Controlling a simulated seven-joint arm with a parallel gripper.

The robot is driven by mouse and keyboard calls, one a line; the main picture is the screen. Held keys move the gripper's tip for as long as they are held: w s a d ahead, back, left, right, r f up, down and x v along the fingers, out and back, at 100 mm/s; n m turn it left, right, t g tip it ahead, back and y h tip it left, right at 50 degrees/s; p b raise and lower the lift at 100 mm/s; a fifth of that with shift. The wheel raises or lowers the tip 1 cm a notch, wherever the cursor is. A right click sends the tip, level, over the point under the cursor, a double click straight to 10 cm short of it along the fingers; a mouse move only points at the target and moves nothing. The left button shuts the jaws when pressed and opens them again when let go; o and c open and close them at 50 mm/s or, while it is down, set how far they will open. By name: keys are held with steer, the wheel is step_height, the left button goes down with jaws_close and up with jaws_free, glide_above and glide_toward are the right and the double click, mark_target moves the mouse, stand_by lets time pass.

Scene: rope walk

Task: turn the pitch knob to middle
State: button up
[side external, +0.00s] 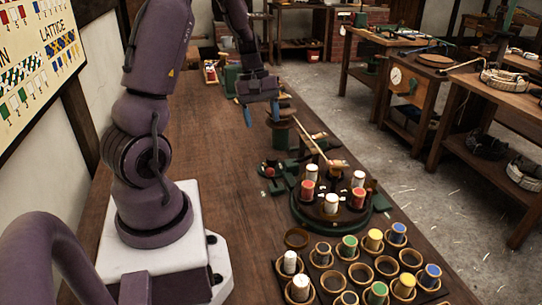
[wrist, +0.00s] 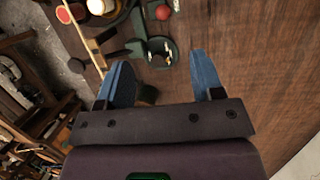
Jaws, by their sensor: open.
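My gripper (side external: 261,113) is open and empty, held above the wooden bench near the rope machine. In the wrist view its two blue fingers (wrist: 160,68) are spread wide apart. Which part is the pitch knob I cannot tell for sure. A small red knob (side external: 268,172) on a dark green base sits left of the bobbin turntable (side external: 310,221); a red knob also shows at the top of the wrist view (wrist: 162,12). A dark green round dial or cup (wrist: 162,51) with small pale marks lies just beyond the fingertips. A dark brownish block (wrist: 147,94) shows between the fingers, partly hidden.
The turntable carries several red and white bobbins, with a slanted pale rod (side external: 308,142) above it. A tray (side external: 330,281) of coloured spools stands at the front. The bench (side external: 205,125) is bare on its left. Other workbenches (side external: 500,90) stand across the floor.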

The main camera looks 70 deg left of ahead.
mark_target(272, 158)
steer(key=w+a+f+n+t, duration=0.1)
steer(key=a+f+n, duration=0.2)
steer(key=a+n, duration=0.2)
steer(key=a+f+n+t, duration=0.1)
steer(key=a+f+n, duration=0.2)
steer(key=a+n, duration=0.15)
steer(key=x, duration=1.1)
steer(key=shift+w+f, duration=0.15)
steer(key=shift+f, duration=0.15)
steer(key=c, duration=0.9)
